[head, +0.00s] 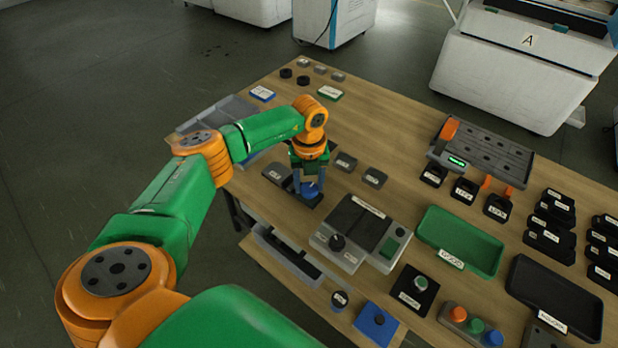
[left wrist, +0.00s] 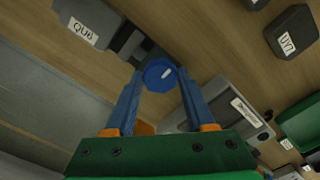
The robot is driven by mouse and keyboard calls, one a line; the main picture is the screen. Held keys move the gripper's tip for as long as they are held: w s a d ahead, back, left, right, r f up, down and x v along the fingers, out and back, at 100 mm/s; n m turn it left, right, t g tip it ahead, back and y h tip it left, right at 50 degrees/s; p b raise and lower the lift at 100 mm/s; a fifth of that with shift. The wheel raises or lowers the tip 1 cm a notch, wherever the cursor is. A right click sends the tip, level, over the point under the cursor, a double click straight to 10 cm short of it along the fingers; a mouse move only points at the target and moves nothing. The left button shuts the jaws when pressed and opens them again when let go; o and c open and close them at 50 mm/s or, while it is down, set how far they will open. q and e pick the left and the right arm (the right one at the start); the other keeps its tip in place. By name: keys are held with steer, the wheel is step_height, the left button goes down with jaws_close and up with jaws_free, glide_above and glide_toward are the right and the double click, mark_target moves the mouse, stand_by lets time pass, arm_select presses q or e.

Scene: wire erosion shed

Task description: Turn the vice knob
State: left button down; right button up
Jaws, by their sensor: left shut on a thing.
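The blue vice knob (head: 309,190) sits on a dark vice on the wooden table, at the table's left edge in the head view. The vice body (left wrist: 125,42) shows partly behind the knob. My right gripper is in neither view.
A grey device with a dark knob (head: 337,241) stands right of the vice. Small dark blocks (head: 375,177) lie close by. A green tray (head: 460,226) and a black tray (head: 517,285) are further right.

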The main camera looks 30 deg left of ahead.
mark_target(309, 187)
arm_select(q)
steer(key=shift+c, duration=1.3)
jaws_free()
step_height(309, 187, up, 7)
steer(key=shift+r+b, duration=0.1)
steer(key=shift+b, duration=0.35)
